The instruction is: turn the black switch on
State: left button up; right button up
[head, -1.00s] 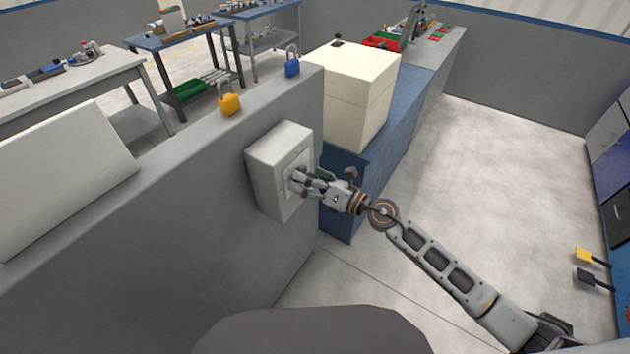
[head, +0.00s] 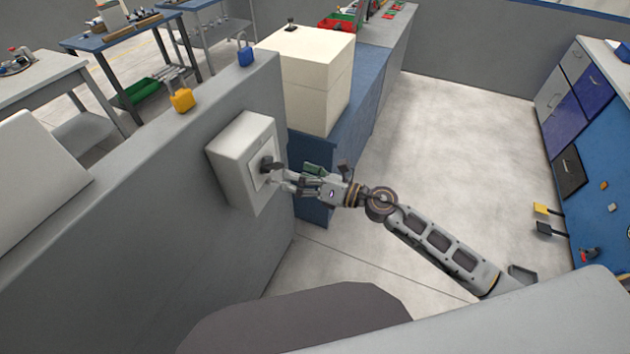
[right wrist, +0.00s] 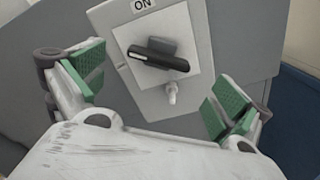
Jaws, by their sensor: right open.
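The black switch (right wrist: 160,54) is a handle on a light plate of a pale box (head: 233,158) fixed to the grey wall. In the right wrist view it lies across the plate, slightly tilted, below a label reading ON. In the head view the switch (head: 267,164) shows on the box's right-hand face. My right gripper (right wrist: 160,95) is open, its green-padded fingers spread to either side below the switch and apart from it. In the head view the right gripper (head: 279,179) is just in front of the box. My left gripper is not in view.
A small pale peg (right wrist: 171,93) sticks out below the switch. A yellow padlock (head: 181,99) and a blue padlock (head: 245,56) stand on the wall top. A cream box (head: 318,75) on a blue cabinet stands behind.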

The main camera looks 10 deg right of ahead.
jog(key=shift+v, duration=2.55)
